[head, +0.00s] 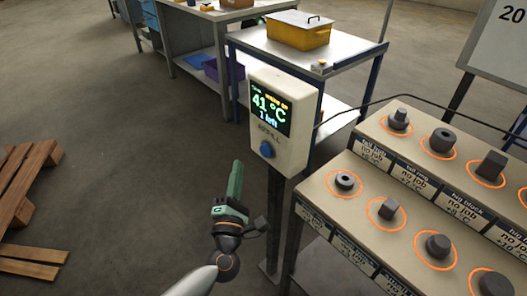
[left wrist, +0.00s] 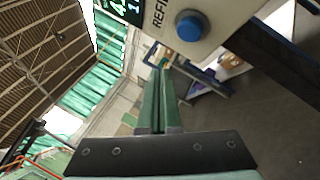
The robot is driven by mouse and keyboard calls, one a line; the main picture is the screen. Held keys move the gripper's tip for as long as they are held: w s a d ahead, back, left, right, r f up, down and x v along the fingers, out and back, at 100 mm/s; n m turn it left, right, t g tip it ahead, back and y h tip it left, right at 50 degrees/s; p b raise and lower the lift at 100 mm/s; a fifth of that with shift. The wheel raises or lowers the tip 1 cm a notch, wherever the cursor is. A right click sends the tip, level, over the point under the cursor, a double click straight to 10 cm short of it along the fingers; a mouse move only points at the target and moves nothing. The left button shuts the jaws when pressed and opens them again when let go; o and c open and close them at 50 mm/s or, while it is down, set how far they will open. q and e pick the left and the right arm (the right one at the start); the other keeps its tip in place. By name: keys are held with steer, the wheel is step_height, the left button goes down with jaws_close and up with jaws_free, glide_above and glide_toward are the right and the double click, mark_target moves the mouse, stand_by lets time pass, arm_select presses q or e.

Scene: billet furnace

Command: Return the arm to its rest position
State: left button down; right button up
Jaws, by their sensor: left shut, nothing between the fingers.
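My left gripper (head: 237,170) points upward in the head view, with its green fingers together and nothing between them. It is in front of and to the left of the control box (head: 280,120), apart from its blue button (head: 267,150). The box's screen (head: 270,108) reads 41 °C and "1 left", with a yellow line above that is hard to read. In the left wrist view the shut green fingers (left wrist: 160,85) extend below and left of the blue button (left wrist: 190,25). My right gripper is not in view.
A stepped rack (head: 330,205) at the right holds several dark metal parts in orange rings. A cart (head: 262,42) with a yellow box (head: 299,29) stands behind the control box. A wooden pallet (head: 25,180) lies at the left. The floor between pallet and gripper is clear.

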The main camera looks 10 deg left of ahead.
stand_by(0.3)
arm_select(q)
steer(key=s+d+f+m+g+h+p, duration=0.1)
steer(key=s+d+m+g+h+p, duration=0.4)
steer(key=m, duration=1.1)
steer(key=s+a+f+m+g+p, duration=0.3)
steer(key=s+f+m, duration=0.2)
steer(key=s, duration=0.4)
steer(key=s+a+f+m+g+p, duration=0.3)
steer(key=s+f+m, duration=0.3)
steer(key=s, duration=0.3)
steer(key=shift+s+m+y+p, duration=0.2)
steer(key=shift+m+y+p, duration=0.1)
steer(key=shift+p, duration=0.05)
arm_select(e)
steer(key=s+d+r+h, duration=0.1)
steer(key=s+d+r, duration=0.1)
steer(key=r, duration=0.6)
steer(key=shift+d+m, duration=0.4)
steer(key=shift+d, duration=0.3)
arm_select(q)
steer(key=shift+d+f, duration=0.1)
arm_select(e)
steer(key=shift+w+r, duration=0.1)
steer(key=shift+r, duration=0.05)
arm_select(q)
steer(key=shift+f, duration=0.1)
